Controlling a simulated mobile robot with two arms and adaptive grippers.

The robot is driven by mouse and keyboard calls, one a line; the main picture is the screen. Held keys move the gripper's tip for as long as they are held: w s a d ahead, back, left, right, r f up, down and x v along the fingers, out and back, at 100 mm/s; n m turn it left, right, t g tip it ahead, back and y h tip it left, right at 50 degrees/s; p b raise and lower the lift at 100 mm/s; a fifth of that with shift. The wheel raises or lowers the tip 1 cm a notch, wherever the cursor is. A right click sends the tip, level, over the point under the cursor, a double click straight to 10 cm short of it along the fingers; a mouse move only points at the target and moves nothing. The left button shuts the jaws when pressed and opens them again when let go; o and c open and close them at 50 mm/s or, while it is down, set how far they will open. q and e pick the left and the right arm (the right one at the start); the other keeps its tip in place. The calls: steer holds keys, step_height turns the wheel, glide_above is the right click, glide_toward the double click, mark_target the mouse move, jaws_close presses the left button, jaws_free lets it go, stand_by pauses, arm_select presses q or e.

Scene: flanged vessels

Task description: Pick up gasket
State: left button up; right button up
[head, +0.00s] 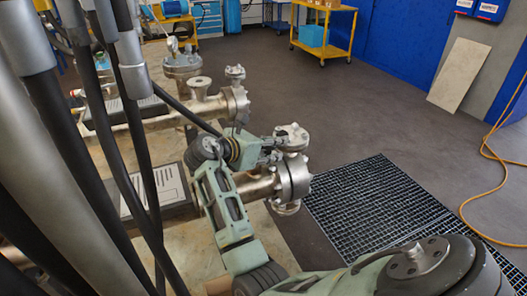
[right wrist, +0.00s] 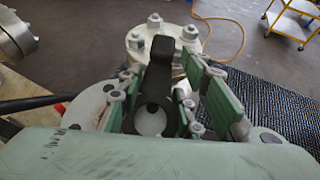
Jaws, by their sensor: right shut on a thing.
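My right gripper (head: 271,152) is beside the top flange of the near metal vessel (head: 293,178). In the right wrist view, my right gripper (right wrist: 165,78) has its green fingers on both sides of a dark piece, which I take to be the gasket (right wrist: 159,78). The piece has a long tab and a rounded end with a pale round area in it. The gripper is shut on it. The bolted white flange cap (right wrist: 157,36) lies just beyond the fingers. I cannot make out the gasket in the head view. My left gripper is not in view.
Another flanged vessel (head: 228,102) stands farther back on the bench (head: 275,243). A black floor grate (head: 370,208) lies right of the bench. An orange cable (head: 466,205) runs over the floor at the right. A yellow cart (head: 322,35) stands at the back; the floor between is clear.

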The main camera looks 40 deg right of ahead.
steer(key=c, duration=0.4)
steer(key=shift+c, duration=0.2)
